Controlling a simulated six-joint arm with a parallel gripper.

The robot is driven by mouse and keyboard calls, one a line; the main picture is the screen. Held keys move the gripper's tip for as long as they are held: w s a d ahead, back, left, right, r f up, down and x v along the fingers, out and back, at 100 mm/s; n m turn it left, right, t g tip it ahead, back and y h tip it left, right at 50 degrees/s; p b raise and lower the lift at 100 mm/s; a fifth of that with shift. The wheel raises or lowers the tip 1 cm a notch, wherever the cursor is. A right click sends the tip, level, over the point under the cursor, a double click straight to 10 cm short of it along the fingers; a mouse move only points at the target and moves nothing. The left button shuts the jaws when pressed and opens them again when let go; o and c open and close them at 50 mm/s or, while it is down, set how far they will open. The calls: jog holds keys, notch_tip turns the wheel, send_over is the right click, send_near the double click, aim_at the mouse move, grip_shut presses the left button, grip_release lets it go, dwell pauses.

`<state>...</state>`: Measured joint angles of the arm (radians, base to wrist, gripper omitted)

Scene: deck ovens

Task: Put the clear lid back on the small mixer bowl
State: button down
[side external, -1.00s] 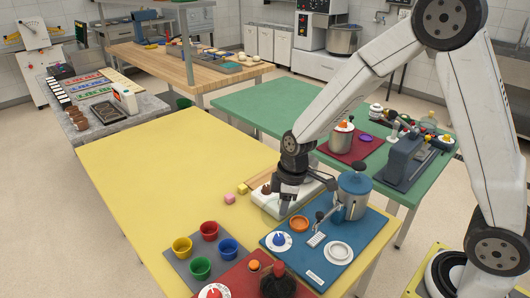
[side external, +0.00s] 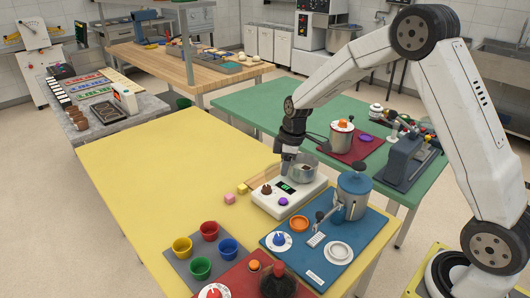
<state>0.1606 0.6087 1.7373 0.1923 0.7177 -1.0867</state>
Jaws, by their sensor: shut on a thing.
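A small steel bowl (side external: 303,170) sits at the back right of a white mixer base (side external: 276,208) on the yellow table. The base has a dark display, a brown knob (side external: 267,189) and a purple knob (side external: 283,201). My gripper (side external: 289,166) points down close beside and above the bowl's left side. It is shut on what appears to be the clear lid, whose outline is barely visible against the bowl. I cannot tell whether the lid touches the rim.
Coloured cups stand at the front left. Pink and yellow blocks (side external: 229,198) lie left of the base. The yellow table (side external: 150,180) is clear farther left.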

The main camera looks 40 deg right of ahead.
jog(key=w+d+r, duration=0.1)
jog(key=w+d, duration=0.1)
jog(key=d, duration=0.5)
jog(key=w+d+r, duration=0.1)
jog(key=w+d, duration=0.1)
jog(key=d, duration=0.5)
jog(key=shift+w+d+r, duration=0.25)
jog(key=shift+w+r, duration=0.05)
jog(key=shift+f, duration=0.2)
jog(key=shift+f, duration=2.95)
jog(key=shift+f, duration=0.2)
grip_release()
